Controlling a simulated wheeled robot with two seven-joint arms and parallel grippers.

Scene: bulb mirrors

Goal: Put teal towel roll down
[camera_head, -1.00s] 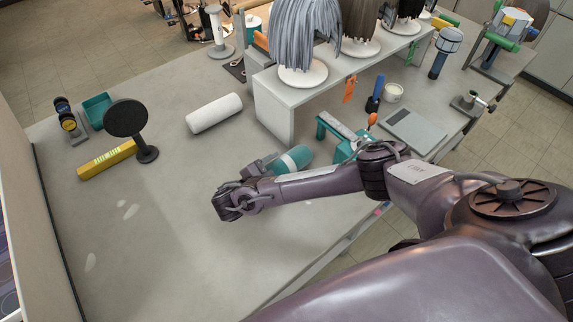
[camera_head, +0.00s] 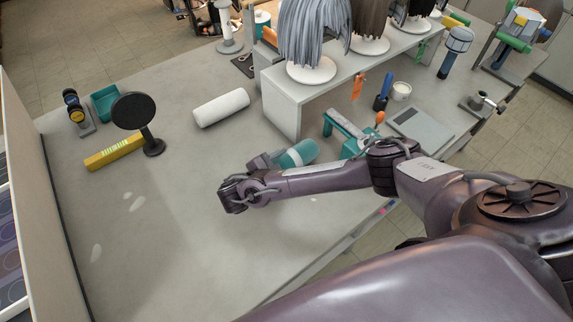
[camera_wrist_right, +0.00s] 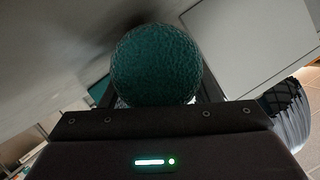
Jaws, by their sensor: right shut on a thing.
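The teal towel roll (camera_head: 299,152), with a pale band around it, lies sideways near the table's middle, left of a teal stand. It is low over the tabletop; I cannot tell whether it touches. My right gripper (camera_head: 274,160) is shut on it, and my forearm hides part of its near side. In the right wrist view the round teal end of the roll (camera_wrist_right: 155,63) fills the space between the fingers, with the fingertips mostly hidden behind it. My left gripper is not in view.
A white towel roll (camera_head: 221,107) lies farther back. A round black mirror (camera_head: 133,111) stands to the left by a yellow box (camera_head: 110,156). A white raised shelf (camera_head: 284,108) with wigs stands behind the teal roll. The table's front left is clear.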

